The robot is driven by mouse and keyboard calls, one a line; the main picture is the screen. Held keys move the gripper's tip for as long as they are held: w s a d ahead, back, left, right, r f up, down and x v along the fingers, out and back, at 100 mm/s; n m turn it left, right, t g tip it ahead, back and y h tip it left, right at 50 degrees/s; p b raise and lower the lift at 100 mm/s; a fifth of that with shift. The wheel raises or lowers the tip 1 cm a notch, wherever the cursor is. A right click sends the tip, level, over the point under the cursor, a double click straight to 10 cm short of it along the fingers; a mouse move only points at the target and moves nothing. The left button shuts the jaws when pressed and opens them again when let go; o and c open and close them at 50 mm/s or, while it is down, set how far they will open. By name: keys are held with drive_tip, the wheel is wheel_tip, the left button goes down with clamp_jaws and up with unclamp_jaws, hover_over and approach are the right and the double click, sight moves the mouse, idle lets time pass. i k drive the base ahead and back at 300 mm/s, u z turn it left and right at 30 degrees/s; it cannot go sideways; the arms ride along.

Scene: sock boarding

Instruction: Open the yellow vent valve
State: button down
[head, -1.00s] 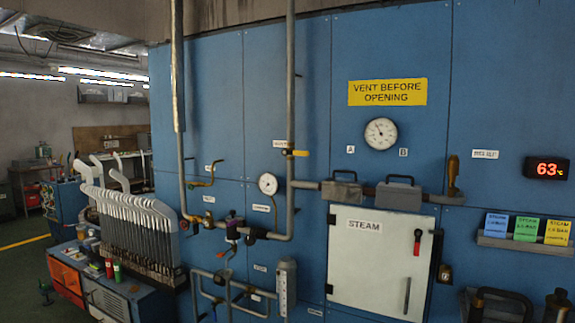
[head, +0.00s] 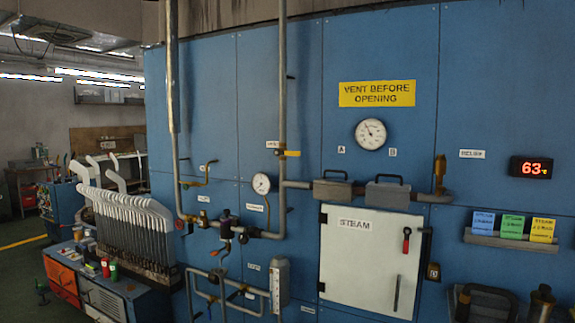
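A small yellow lever handle (head: 290,153) sits on the tall vertical grey pipe (head: 282,85) in the middle of the blue wall. The lever lies level, crosswise to the pipe, and points right. A small white label (head: 272,144) is beside it, too small to read. A thin brass-yellow bent pipe (head: 206,174) with a small fitting is further left; I cannot tell whether it is a valve. My gripper is not in view.
A white STEAM door (head: 368,262) with a red-handled lever (head: 406,240) is right of the pipes. A yellow sign (head: 377,93) reads "VENT BEFORE OPENING" above a round gauge (head: 371,134). A rack of white boards (head: 125,225) stands at left. Green floor (head: 22,262) shows far left.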

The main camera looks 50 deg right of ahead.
sight(277, 152)
drive_tip(key=z, duration=0.05)
drive_tip(key=i, duration=1)
drive_tip(key=u, duration=0.05)
